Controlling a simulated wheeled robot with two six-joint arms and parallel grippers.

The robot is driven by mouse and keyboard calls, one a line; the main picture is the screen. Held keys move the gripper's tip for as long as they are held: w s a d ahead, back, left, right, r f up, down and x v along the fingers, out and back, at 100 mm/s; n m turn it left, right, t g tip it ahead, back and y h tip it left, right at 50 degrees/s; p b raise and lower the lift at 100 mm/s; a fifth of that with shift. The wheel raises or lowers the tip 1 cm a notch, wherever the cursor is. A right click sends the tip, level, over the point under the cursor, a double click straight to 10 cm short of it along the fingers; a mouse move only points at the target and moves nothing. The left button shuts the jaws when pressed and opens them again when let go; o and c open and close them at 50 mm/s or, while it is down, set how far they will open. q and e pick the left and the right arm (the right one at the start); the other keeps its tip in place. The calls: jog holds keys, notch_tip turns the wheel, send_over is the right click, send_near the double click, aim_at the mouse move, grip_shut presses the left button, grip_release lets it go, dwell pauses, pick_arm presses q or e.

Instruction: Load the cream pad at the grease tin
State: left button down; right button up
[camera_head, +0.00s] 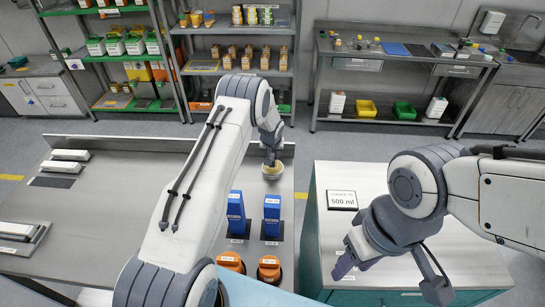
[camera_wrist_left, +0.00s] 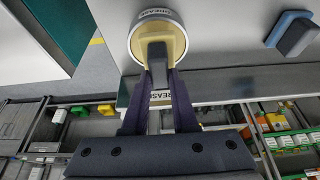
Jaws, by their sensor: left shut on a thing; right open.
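My left gripper (camera_head: 270,157) is shut on the grey handle (camera_wrist_left: 157,56) of a pad, over the grease tin (camera_head: 272,176) at the back right of the steel bench. A blue pad with a grey handle (camera_wrist_left: 294,36) lies apart on the bench. My right gripper (camera_head: 346,266) is open and empty above the teal cabinet's light top.
Two blue upright blocks (camera_head: 236,212) and two orange-topped items (camera_head: 269,267) stand on the steel bench (camera_head: 110,195) in front of the tin. A 500 ml sign (camera_head: 342,199) lies on the cabinet top. My left arm hides the bench's middle.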

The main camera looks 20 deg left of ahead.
aim_at(273, 156)
pick_arm(q)
jog(key=shift+w+r+p, duration=0.1)
jog(key=shift+r+p, duration=0.9)
jog(key=shift+r, duration=1.5)
